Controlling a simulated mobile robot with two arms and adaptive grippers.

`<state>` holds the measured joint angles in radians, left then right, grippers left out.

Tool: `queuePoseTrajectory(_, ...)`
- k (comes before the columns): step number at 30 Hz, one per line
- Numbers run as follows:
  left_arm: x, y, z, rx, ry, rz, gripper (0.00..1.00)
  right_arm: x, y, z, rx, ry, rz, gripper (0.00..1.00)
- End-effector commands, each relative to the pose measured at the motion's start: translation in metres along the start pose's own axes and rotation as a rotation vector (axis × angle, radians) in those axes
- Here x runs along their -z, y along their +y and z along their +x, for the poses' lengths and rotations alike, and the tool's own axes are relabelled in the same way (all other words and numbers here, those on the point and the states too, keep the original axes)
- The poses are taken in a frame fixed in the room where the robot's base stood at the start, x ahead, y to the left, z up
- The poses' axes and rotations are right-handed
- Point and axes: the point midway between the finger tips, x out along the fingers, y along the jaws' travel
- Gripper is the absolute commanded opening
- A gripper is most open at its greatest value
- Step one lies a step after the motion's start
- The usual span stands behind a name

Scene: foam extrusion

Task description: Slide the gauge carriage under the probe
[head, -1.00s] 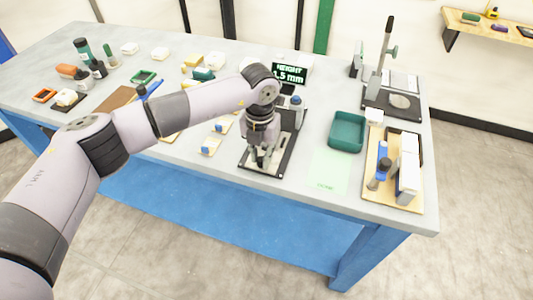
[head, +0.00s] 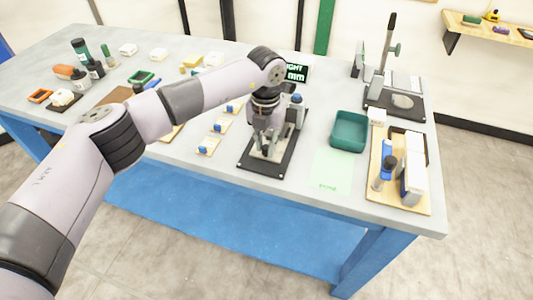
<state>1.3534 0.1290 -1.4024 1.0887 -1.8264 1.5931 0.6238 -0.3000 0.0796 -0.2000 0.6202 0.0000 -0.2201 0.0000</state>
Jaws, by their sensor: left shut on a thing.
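The height gauge has a black base plate (head: 250,167) near the middle of the table, with a pale carriage (head: 272,154) on it. A grey post with a blue knob (head: 296,99) stands at its back; the probe itself is hidden behind my arm. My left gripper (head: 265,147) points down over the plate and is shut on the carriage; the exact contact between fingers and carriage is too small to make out. The display (head: 296,73) behind is partly covered by my arm. My right gripper is not in view.
A green tray (head: 348,131) and a pale green sheet (head: 332,170) lie right of the gauge. A wooden board (head: 384,197) with blue and white parts is at the front right. A stand (head: 386,70) rises at the back right. Small blue-topped pieces (head: 207,146) lie left.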

Motion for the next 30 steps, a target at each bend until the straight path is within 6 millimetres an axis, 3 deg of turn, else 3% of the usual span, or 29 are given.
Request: queuePoseTrajectory(30,-0.041,-0.001,0.001,0.001,-0.002,0.000,0.00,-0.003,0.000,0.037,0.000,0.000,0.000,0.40)
